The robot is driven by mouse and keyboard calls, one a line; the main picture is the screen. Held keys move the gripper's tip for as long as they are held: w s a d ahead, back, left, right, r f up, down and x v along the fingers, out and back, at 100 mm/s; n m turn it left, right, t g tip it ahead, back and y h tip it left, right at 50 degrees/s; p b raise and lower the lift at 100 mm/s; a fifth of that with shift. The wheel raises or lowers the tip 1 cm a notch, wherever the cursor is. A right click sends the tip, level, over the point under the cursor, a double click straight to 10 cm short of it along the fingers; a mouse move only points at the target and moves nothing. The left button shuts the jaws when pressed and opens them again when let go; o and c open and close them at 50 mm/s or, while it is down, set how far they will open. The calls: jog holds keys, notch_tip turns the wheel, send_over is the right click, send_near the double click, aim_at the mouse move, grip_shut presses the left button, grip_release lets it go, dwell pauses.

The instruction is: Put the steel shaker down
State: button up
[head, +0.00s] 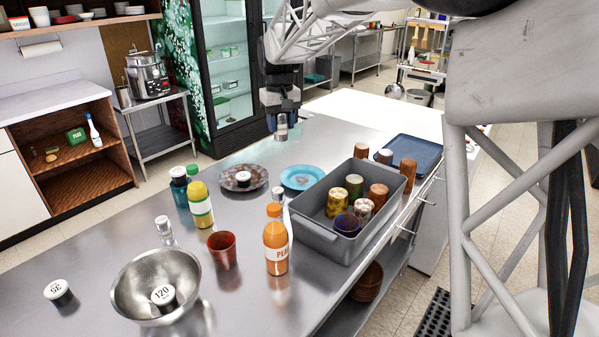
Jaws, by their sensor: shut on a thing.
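My gripper (281,110) points down near the far edge of the steel counter (235,140), at the top middle of the head view. It is shut on a small steel shaker (281,130), whose lower part shows below the fingers. The shaker looks upright. I cannot tell whether its base touches the counter or hangs above it. The fingers hide its upper part.
A speckled plate (257,172) holding a small item and a blue plate (303,177) lie nearer. A grey bin (318,237) holds several cups. Bottles, a red cup (222,250) and a steel bowl (130,290) stand left. Bare counter surrounds the shaker.

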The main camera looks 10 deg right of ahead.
jog(key=m, duration=0.2)
send_over(311, 180)
notch_tip(311, 180, down, 6)
jog(key=r, duration=0.1)
notch_tip(311, 180, down, 12)
jog(key=shift+r, duration=0.2)
jog(key=shift+d, duration=0.1)
jog(key=shift+f, duration=2.5)
jog(key=shift+f, duration=2.5)
jog(key=shift+f, duration=0.15)
jog(key=o, duration=1)
jog(key=shift+c, duration=0.2)
